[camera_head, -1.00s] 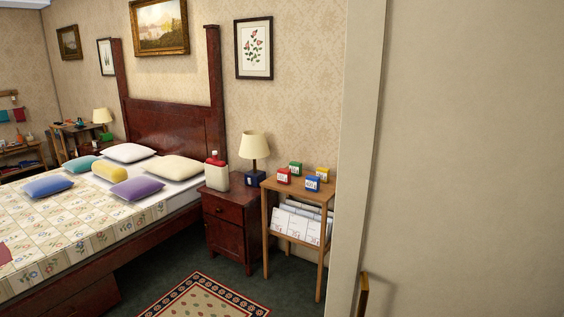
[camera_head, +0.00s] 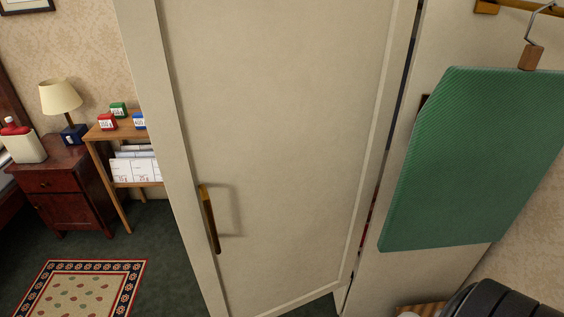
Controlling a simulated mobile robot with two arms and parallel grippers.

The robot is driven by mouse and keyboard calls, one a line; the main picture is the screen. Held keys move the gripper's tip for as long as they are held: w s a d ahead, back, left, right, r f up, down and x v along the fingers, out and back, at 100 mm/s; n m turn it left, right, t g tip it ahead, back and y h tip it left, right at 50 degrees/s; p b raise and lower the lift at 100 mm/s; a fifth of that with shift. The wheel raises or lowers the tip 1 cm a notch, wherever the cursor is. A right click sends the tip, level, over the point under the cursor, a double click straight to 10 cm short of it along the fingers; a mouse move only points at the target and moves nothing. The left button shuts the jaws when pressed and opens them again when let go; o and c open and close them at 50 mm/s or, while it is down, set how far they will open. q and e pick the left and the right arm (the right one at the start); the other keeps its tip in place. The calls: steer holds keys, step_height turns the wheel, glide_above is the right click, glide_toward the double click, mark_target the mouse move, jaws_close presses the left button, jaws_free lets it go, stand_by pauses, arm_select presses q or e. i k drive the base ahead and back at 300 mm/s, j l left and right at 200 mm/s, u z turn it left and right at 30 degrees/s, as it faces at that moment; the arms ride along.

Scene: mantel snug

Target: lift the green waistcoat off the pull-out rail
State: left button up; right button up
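The green waistcoat (camera_head: 470,160) shows at the right of the head view as a flat, ribbed green panel. It hangs from a hanger (camera_head: 532,50) with a wooden block and a metal hook. The hook meets a brass-coloured rail (camera_head: 520,5) at the top right, partly cut off by the picture's edge. The panel hangs tilted in the picture, in front of a pale surface. Neither of my grippers is in view. A dark, ridged rounded shape at the bottom right cannot be made out clearly.
A large cream door (camera_head: 290,140) with a brass handle (camera_head: 209,218) fills the middle. To its left stand a small wooden stand (camera_head: 110,132) with coloured boxes, a dark red nightstand (camera_head: 70,190) and a lamp (camera_head: 60,98). A patterned rug (camera_head: 80,290) lies on the open floor.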

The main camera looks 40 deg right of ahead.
mark_target(484, 139)
steer(key=z, duration=2.35)
